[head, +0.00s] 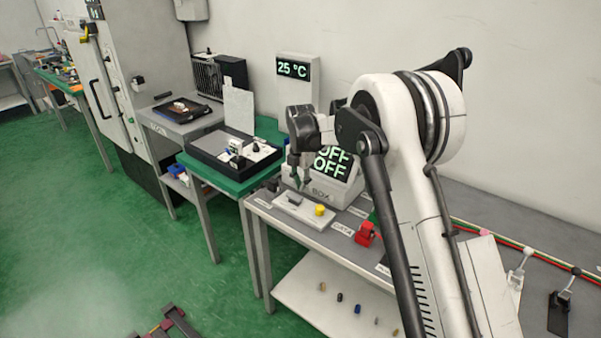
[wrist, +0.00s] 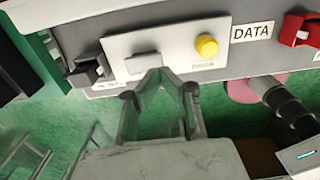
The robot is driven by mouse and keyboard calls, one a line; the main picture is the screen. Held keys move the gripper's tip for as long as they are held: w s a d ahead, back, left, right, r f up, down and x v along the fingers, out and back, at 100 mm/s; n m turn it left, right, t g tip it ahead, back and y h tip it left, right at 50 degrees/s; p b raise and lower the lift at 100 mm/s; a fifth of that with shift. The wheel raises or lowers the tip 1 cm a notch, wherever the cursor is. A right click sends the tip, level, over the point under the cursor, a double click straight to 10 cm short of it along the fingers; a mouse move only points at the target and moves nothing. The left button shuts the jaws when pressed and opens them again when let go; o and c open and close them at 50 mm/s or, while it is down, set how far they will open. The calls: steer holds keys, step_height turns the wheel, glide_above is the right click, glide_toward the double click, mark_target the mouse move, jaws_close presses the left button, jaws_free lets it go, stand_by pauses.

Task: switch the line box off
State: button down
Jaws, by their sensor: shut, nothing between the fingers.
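The box with a display (head: 335,175) stands at the back of the bench, partly hidden by my arm; its screen reads "OFF" on two lines. In front of it is a white plate (head: 290,210) with a grey switch (head: 294,200) and a round yellow button (head: 320,210). The wrist view shows the plate (wrist: 119,46), the grey switch (wrist: 143,63) and the yellow button (wrist: 207,46). My gripper (head: 298,184) is shut and empty, above the plate. In the wrist view its fingertips (wrist: 161,73) are close to the grey switch; I cannot tell whether they touch it.
A red fixture (head: 366,233) stands right of the plate beside a "DATA" label (wrist: 252,32). A dark lever block (wrist: 88,70) is left of the plate. A wall display (head: 295,69) reads 25 °C. Small objects lie on the lower shelf (head: 310,290).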

mark_target(301, 199)
steer(key=shift+f, duration=1.9)
steer(key=shift+f, duration=0.1)
steer(key=shift+d+f+y+b, duration=0.1)
steer(key=shift+f+y+b, duration=0.2)
steer(key=shift+b, duration=0.15)
steer(key=shift+r, duration=0.25)
steer(key=shift+r, duration=0.65)
steer(key=shift+r+p, duration=0.4)
steer(key=shift+r, duration=0.15)
step_height(301, 199, up, 13)
steer(key=s+d, duration=0.1)
steer(key=d, duration=0.1)
steer(key=shift+s+f, duration=0.15)
steer(key=shift+s, duration=0.25)
